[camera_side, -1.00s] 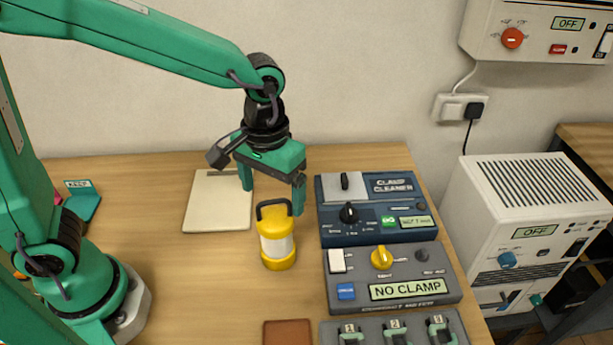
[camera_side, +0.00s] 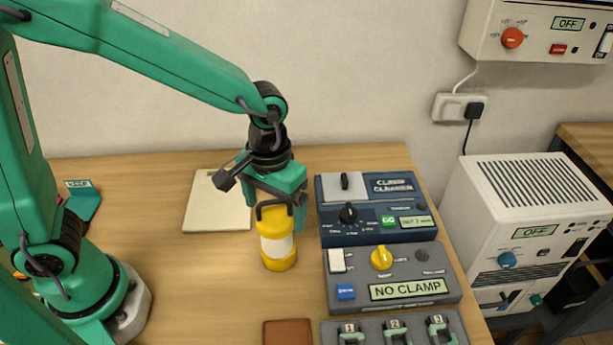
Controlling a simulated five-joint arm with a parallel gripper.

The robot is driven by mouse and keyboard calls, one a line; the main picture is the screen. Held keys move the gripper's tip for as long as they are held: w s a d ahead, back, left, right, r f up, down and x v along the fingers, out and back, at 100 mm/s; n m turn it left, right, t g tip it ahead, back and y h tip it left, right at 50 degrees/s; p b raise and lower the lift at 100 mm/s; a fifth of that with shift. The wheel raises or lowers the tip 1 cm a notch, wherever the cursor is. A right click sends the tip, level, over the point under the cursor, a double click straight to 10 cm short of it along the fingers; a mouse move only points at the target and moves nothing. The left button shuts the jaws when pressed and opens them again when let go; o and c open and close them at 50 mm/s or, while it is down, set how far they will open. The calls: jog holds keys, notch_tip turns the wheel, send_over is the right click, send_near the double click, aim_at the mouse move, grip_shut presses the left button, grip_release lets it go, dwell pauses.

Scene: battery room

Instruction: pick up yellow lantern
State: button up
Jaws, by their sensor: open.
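The yellow lantern (camera_side: 277,244) stands upright on the wooden table, with a pale middle band and a dark handle at its top. My gripper (camera_side: 275,211) points down at the lantern's top, its jaws apart. One green finger shows at the lantern's upper right, by the handle. The lantern rests on the table.
The clamp cleaner (camera_side: 376,208) and the grey meter box (camera_side: 394,277) reading NO CLAMP stand close to the right. A clamp rack (camera_side: 375,332) and brown pad (camera_side: 288,332) lie in front. A pale pad (camera_side: 203,206) lies behind left.

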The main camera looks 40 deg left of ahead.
aim_at(275, 216)
jog(key=shift+f, duration=1.95)
jog(key=shift+c, duration=0.4)
jog(key=c, duration=1.6)
jog(key=shift+o, duration=0.2)
jog(key=shift+r, duration=0.1)
jog(key=shift+r, duration=0.75)
jog(key=r, duration=0.3)
jog(key=shift+s+d, duration=0.25)
jog(key=shift+s, duration=0.1)
jog(key=s+d+r, duration=0.5)
jog(key=s+r, duration=0.1)
jog(key=s, duration=0.3)
jog(key=shift+d+r, duration=0.2)
jog(key=shift+d, duration=0.2)
